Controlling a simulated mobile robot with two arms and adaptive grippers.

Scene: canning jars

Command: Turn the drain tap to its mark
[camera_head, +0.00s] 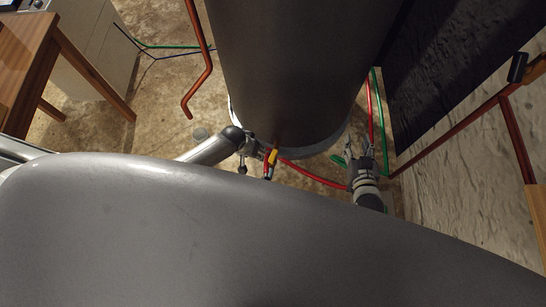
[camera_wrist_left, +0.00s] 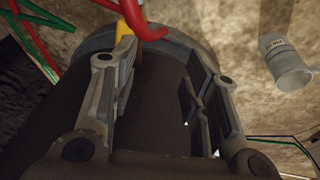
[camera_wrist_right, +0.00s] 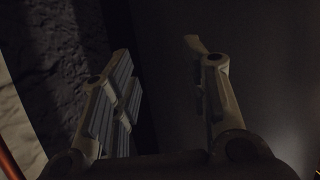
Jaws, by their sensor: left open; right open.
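The drain tap has a yellow handle (camera_head: 273,157) low at the front of the large grey tank (camera_head: 292,70). In the left wrist view the yellow handle (camera_wrist_left: 131,14) shows at the top, partly behind one of my fingers. My left gripper (camera_head: 252,154) is just left of the tap in the head view. In its wrist view the left gripper (camera_wrist_left: 160,75) is open with nothing held between its fingers. My right gripper (camera_head: 361,148) is open and empty, right of the tank's base. It also shows in its wrist view (camera_wrist_right: 163,80). I cannot make out the tap's mark.
A red hose (camera_head: 315,178) curves from near the tap toward my right gripper. A grey labelled cup (camera_wrist_left: 287,68) stands on the floor. A copper pipe (camera_head: 200,80) hangs left of the tank. A wooden table (camera_head: 25,60) is at far left, a rough wall (camera_head: 450,150) at right.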

